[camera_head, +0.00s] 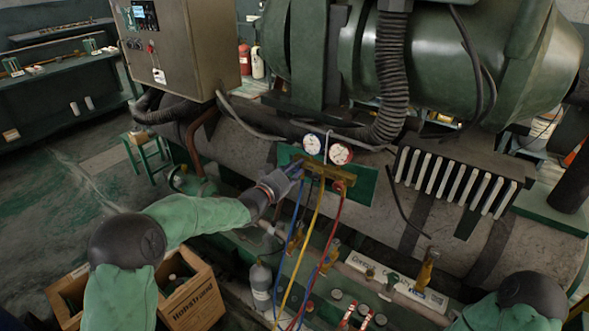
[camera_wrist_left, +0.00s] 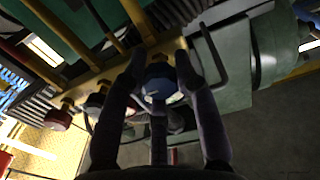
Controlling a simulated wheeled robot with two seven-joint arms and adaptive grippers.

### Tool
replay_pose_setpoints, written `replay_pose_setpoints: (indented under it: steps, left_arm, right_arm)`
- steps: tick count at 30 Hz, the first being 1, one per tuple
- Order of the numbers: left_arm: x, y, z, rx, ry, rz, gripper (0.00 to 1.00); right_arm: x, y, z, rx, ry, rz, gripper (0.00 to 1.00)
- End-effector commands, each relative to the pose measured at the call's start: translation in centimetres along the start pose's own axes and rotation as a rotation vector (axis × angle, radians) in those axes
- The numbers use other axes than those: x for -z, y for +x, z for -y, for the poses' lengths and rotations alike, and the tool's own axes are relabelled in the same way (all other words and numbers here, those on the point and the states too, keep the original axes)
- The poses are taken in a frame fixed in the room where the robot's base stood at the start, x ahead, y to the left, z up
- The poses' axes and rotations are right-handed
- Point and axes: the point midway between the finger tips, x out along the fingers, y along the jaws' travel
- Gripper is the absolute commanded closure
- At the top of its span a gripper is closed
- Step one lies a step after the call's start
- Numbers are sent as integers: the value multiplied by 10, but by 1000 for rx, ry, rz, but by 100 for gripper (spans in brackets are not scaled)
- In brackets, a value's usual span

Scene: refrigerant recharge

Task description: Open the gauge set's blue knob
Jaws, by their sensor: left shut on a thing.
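The gauge set hangs on a green plate (camera_head: 361,187), with two round dials, one left (camera_head: 312,143) and one right (camera_head: 340,153). Its brass manifold (camera_head: 322,171) has blue, yellow and red hoses hanging below. My left gripper (camera_head: 293,169) is at the left end of the manifold. In the left wrist view, the blue knob (camera_wrist_left: 158,78) sits between the fingertips of my left gripper (camera_wrist_left: 161,68), which is shut on it. A red knob (camera_wrist_left: 58,120) shows farther left along the manifold. My right gripper is out of view; only part of my right arm shows at lower right.
A metal control box (camera_head: 190,45) stands at upper left, and ribbed black hose (camera_head: 391,75) runs down beside the green machine. Hanging hoses cross the space under the manifold.

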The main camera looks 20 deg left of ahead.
Motion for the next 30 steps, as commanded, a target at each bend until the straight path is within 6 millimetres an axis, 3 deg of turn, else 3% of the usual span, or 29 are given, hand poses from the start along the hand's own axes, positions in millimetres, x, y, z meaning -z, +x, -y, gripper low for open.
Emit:
replay_pose_setpoints:
  steps: [14, 30]
  left_arm:
    - [-1, 0, 0, 0, -156, 6, 100]
    - [-1, 0, -1, 0, -653, 8, 100]
  right_arm:
    - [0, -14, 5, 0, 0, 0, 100]
    - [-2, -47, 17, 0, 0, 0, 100]
